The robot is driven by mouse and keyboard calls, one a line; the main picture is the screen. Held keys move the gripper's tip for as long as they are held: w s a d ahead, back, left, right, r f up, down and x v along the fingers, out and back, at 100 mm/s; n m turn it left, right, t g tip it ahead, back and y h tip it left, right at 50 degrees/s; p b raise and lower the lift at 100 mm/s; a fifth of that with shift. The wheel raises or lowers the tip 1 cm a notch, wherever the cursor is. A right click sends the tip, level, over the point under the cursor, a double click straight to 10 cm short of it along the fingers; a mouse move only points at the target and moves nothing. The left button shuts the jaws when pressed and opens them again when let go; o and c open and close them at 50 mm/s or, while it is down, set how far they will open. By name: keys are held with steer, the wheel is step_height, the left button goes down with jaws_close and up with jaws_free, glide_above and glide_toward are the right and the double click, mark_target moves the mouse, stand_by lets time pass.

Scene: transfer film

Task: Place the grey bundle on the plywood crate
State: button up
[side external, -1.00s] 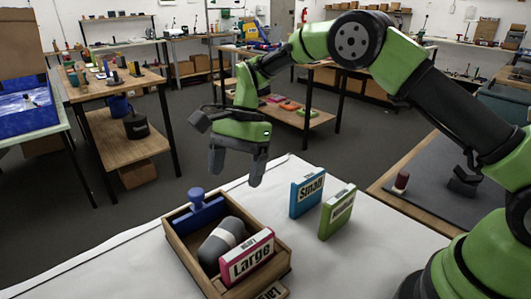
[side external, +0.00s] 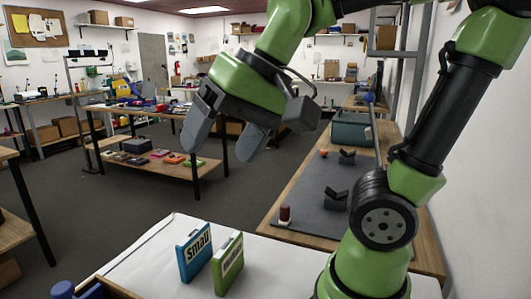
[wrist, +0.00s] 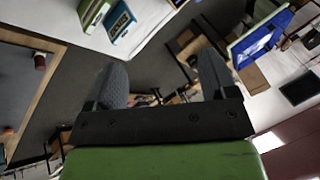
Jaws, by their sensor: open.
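My gripper (side external: 224,138) is open and empty, high above the white-topped table. In the wrist view its two grey fingers (wrist: 160,78) stand apart with nothing between them. The grey bundle is not in view now; an earlier frame shows it lying in a shallow wooden box. Only a small corner of that wooden box (side external: 112,288) shows at the bottom left of the side view. A blue knobbed piece (side external: 62,290) shows beside that corner. I cannot tell whether this box is the plywood crate, and no other clear candidate shows.
To the right, a bench with a grey mat (side external: 315,195) holds a dark red cylinder (side external: 285,213), black blocks (side external: 336,199) and a teal bin (side external: 352,130).

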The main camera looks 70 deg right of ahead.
steer(key=shift+n+t, duration=0.9)
steer(key=s, duration=0.1)
steer(key=s+f, duration=0.1)
steer(key=s, duration=0.1)
steer(key=s+d, duration=0.1)
steer(key=s, duration=0.1)
steer(key=shift+s+f, duration=0.1)
steer(key=shift+f, duration=0.2)
